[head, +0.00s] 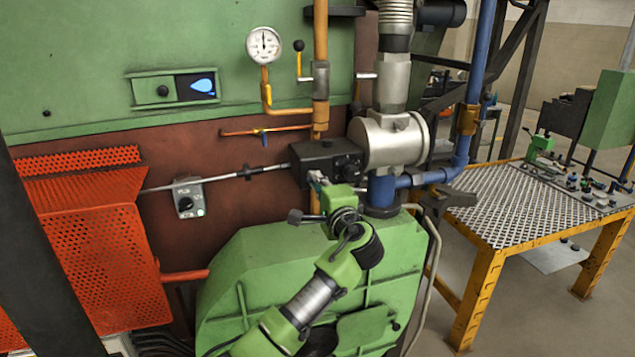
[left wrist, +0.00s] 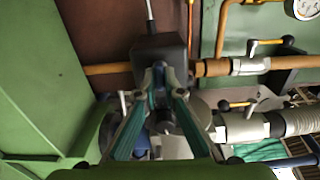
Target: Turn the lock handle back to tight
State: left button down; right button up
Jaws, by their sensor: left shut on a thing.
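A black box (head: 325,160) with dark round knobs on its face sits on the rod beside the silver valve body (head: 390,142). My left gripper (head: 317,178) reaches its lower front in the head view. In the left wrist view, the teal fingers of my left gripper (left wrist: 159,70) converge at their tips against the black box (left wrist: 158,48). The gripper is shut on a small part there, which I take to be the lock handle. The fingers hide this part, so its angle cannot be told. My right gripper is not in view.
A green housing (head: 260,270) stands below the box. A blue pipe (head: 440,175) runs to the right. A pressure gauge (head: 264,45) and an orange pipe (head: 320,60) are above. An orange perforated guard (head: 90,240) is at left; a yellow-framed table (head: 500,225) is at right.

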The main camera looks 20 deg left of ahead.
pick_arm(q)
jog(key=c, duration=2.2)
grip_release()
jog(key=shift+o, duration=0.2)
jog(key=v, duration=1.2)
jog(key=shift+d+f, duration=0.1)
